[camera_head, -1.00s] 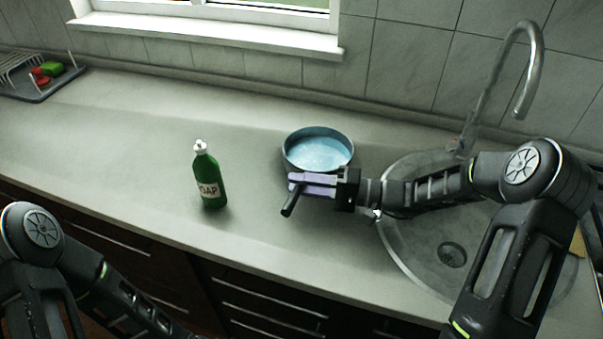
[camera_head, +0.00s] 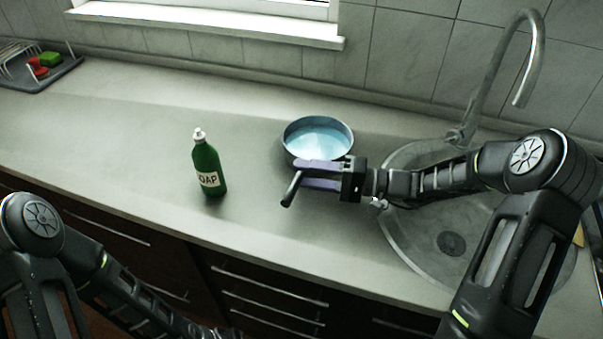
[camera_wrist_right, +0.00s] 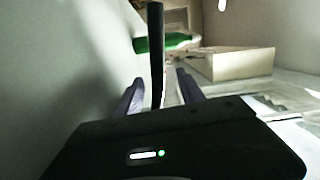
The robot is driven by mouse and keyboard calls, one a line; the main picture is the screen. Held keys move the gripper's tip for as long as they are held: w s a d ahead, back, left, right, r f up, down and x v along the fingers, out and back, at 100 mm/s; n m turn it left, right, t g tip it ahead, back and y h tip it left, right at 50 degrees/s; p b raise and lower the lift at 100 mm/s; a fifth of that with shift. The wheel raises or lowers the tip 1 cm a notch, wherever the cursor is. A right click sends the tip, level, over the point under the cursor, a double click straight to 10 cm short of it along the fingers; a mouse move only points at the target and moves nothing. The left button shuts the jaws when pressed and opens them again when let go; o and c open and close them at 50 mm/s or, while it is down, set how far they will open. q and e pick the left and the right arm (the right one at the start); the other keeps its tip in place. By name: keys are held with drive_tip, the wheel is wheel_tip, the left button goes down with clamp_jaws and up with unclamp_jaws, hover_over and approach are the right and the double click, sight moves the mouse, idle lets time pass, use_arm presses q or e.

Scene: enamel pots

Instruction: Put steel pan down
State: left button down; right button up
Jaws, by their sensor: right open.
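The steel pan (camera_head: 318,137), pale blue inside, sits upright on the counter left of the sink. Its dark handle (camera_head: 290,189) points toward the front. My right gripper (camera_head: 298,175) is at the handle with its purple fingers apart. In the right wrist view the handle (camera_wrist_right: 157,50) stands between the two open fingers (camera_wrist_right: 160,92), with a gap visible on each side. The fingers hide part of the handle and the pan's near wall in the head view. My left arm is low at the left, and its gripper is out of view.
A green soap bottle (camera_head: 207,167) stands left of the pan; it also shows in the right wrist view (camera_wrist_right: 168,43). The round sink (camera_head: 402,250) and tap (camera_head: 530,60) are at the right. A dish rack (camera_head: 45,82) is far left. The counter between rack and bottle is clear.

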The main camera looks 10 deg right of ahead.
drive_tip(key=b+v, duration=0.2)
drive_tip(key=v, duration=0.8)
drive_tip(key=shift+s+d, duration=0.1)
drive_tip(key=shift+d, duration=0.2)
